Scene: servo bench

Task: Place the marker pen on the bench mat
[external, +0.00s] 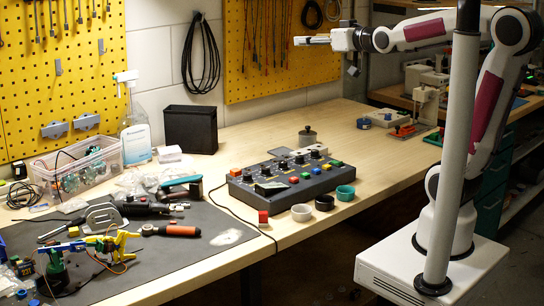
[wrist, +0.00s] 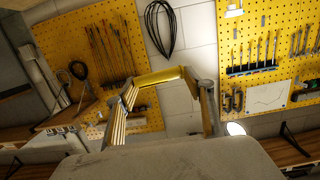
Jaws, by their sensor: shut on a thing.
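My gripper (external: 318,40) is raised high above the back of the bench, in front of the pegboard, and points left. In the wrist view its two fingers (wrist: 165,95) stand apart with a yellowish bar, seemingly the marker pen (wrist: 160,76), across their tips. The bar's details are not clear, and I cannot make out the pen separately in the external view. The dark grey bench mat (external: 155,262) lies at the front left of the bench, well below and left of my gripper. The mat is not seen in the wrist view.
Tools, an orange-handled screwdriver (external: 178,230) and a small yellow-blue arm (external: 110,243) crowd the mat's left and back. Its front right is mostly bare. A control box (external: 290,178) with knobs and several small cups stand right of it. A spray bottle (external: 134,130) and black bin (external: 190,130) stand behind.

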